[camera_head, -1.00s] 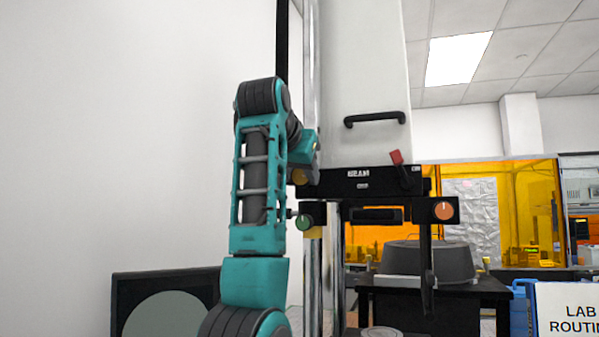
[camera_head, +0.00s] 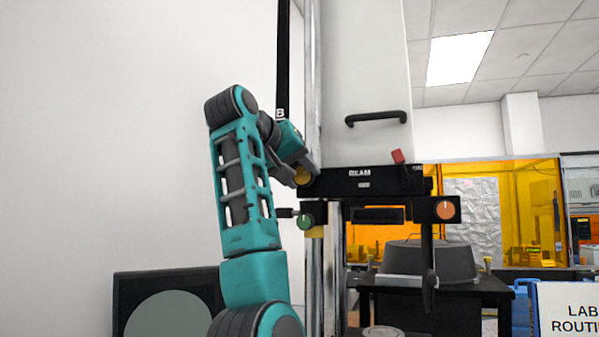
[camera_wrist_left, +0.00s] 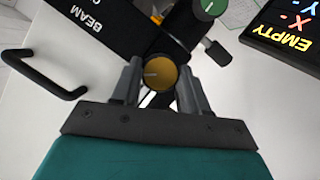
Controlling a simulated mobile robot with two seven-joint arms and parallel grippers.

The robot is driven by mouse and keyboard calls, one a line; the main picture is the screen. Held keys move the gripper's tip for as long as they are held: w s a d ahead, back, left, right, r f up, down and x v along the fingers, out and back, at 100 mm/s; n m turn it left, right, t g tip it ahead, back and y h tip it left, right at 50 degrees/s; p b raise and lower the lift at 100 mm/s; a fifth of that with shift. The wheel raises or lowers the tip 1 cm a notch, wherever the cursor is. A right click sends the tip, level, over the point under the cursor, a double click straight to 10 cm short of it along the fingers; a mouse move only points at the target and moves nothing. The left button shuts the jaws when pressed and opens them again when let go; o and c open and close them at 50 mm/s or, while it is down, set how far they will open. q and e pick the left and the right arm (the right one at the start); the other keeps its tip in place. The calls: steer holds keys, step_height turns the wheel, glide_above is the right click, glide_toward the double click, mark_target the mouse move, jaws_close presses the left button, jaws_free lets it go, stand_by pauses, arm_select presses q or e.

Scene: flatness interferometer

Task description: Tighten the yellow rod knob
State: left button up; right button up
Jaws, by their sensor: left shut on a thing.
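The yellow rod knob (camera_head: 302,176) sits at the left end of the black beam block (camera_head: 345,182). In the left wrist view the knob (camera_wrist_left: 160,73) is round, with a pale index line pointing left. My left gripper (camera_wrist_left: 160,78) has one finger on each side of it and is shut on it. In the head view my left gripper (camera_head: 297,170) reaches the knob from the left, and the fingers are partly hidden. My right gripper is in neither view.
A green knob (camera_head: 306,221) is just below, and an orange knob (camera_head: 445,209) is to the right. A red-tipped lever (camera_head: 398,156) stands on the block. A display panel (camera_wrist_left: 290,35) shows in the wrist view. Bare wall fills the left.

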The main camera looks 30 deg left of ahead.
arm_select(q)
steer(key=n+t+h, duration=0.1)
steer(key=n, duration=0.2)
steer(key=shift+a+f+b, duration=0.1)
steer(key=shift+b, duration=0.2)
steer(key=n+t+h, duration=0.1)
steer(key=n, duration=0.1)
steer(key=n+b, duration=0.1)
steer(key=n, duration=0.1)
steer(key=shift+s+a+f+t+h, duration=0.1)
steer(key=shift+t+h, duration=0.3)
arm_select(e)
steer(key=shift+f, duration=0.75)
arm_select(q)
steer(key=o, duration=1.1)
steer(key=shift+c, duration=0.2)
steer(key=s+a+b, duration=0.1)
steer(key=s+b, duration=0.9)
steer(key=s, duration=0.2)
steer(key=shift+s+a+r, duration=0.3)
steer(key=shift+a+r, duration=0.1)
steer(key=shift+r, duration=0.05)
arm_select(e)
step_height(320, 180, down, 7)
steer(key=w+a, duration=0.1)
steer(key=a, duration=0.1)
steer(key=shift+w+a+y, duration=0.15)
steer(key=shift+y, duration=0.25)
